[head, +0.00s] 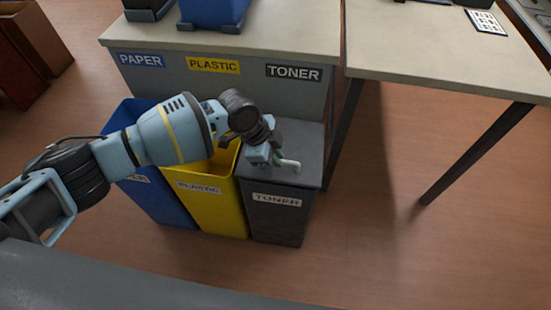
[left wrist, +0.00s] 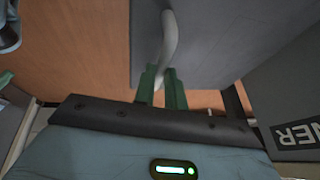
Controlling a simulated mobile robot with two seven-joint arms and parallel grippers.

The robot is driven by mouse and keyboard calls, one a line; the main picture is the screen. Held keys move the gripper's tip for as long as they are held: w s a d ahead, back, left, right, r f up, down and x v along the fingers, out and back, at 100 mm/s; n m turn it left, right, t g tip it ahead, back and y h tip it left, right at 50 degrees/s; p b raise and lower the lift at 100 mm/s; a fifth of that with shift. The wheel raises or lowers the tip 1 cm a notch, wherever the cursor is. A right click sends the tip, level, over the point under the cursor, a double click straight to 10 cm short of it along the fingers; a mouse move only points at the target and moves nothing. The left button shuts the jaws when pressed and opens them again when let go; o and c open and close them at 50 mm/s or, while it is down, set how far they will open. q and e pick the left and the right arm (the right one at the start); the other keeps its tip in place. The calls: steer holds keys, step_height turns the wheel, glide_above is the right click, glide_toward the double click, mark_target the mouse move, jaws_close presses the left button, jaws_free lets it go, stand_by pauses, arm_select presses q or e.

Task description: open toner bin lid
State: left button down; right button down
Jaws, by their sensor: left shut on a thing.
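The dark grey toner bin (head: 277,214) stands under the table's front edge with a TONER label on its front. Its grey lid (head: 304,138) lies flat and closed on top. A pale curved handle (head: 291,165) rises from the lid; in the left wrist view the handle (left wrist: 169,42) runs down between the green fingers. My left gripper (head: 277,157) is over the lid, and its fingers (left wrist: 162,84) are shut on the handle. The gripper and forearm hide part of the lid. My right gripper is in neither view.
A yellow plastic bin (head: 212,205) stands directly left of the toner bin, open at the top. A blue paper bin (head: 162,205) is left of that, partly behind my arm. The table (head: 270,37) is close behind the bins. Wooden floor to the right is clear up to a table leg (head: 475,155).

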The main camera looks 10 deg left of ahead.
arm_select(q)
steer(key=w+r+g+b, duration=0.1)
steer(key=w+r, duration=0.6)
steer(key=r, duration=0.2)
steer(key=shift+r+n+g, duration=0.3)
steer(key=shift+g, duration=0.1)
steer(key=shift+a, duration=0.15)
steer(key=c, duration=1.9)
jaws_free()
steer(key=shift+f, duration=0.1)
steer(key=o, duration=0.4)
steer(key=shift+w, duration=0.25)
steer(key=shift+o, duration=0.2)
steer(key=shift+r, duration=0.2)
